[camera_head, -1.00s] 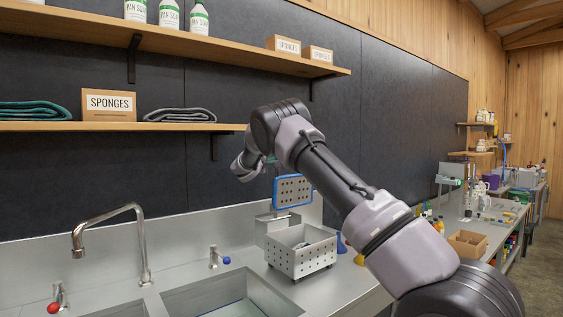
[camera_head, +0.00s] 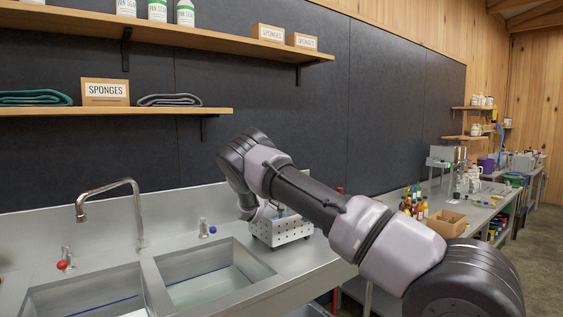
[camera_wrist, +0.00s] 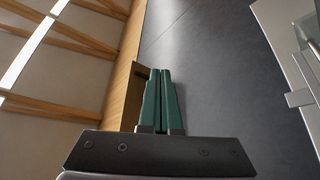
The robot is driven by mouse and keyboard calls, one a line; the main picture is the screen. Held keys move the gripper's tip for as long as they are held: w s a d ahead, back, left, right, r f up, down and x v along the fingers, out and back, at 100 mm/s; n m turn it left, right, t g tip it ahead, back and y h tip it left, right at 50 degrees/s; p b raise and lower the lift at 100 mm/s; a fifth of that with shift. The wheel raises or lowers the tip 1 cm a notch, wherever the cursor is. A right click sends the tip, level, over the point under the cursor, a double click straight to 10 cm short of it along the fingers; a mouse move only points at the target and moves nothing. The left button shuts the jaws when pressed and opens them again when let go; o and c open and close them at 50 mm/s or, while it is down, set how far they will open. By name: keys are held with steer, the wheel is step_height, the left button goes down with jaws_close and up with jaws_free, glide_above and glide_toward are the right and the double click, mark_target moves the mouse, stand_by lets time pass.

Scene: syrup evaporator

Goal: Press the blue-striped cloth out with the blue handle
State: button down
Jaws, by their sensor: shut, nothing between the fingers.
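The perforated metal press box (camera_head: 282,231) stands on the counter right of the sinks in the head view. My forearm and wrist cover its upper left part. A little blue shows at its top, but I cannot tell if this is the press plate. The blue handle and the striped cloth cannot be made out. My gripper is at or just above the box, its fingers hidden behind my arm in the head view. In the wrist view my gripper (camera_wrist: 161,74) has its green fingers together and empty, with the dark wall beyond.
Two sink basins (camera_head: 215,280) lie left of the box, with a faucet (camera_head: 138,215) behind them. Shelves (camera_head: 110,111) with folded towels and a sponges box hang above. A cardboard box (camera_head: 447,223) and several bottles stand on the right bench.

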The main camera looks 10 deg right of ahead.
steer(key=shift+s+d+f+m+g+h, duration=0.3)
steer(key=shift+s+f+m+g+h, duration=0.25)
steer(key=shift+f+m, duration=0.75)
steer(key=shift+s+d+f+m+g+h, duration=0.25)
steer(key=shift+s+f+m+g+h, duration=0.25)
steer(key=shift+f+m, duration=0.8)
steer(key=shift+s+d+f+m+g+h, duration=0.35)
steer(key=shift+s+f+m+h, duration=0.5)
steer(key=shift+f, duration=0.7)
steer(key=shift+w, duration=0.25)
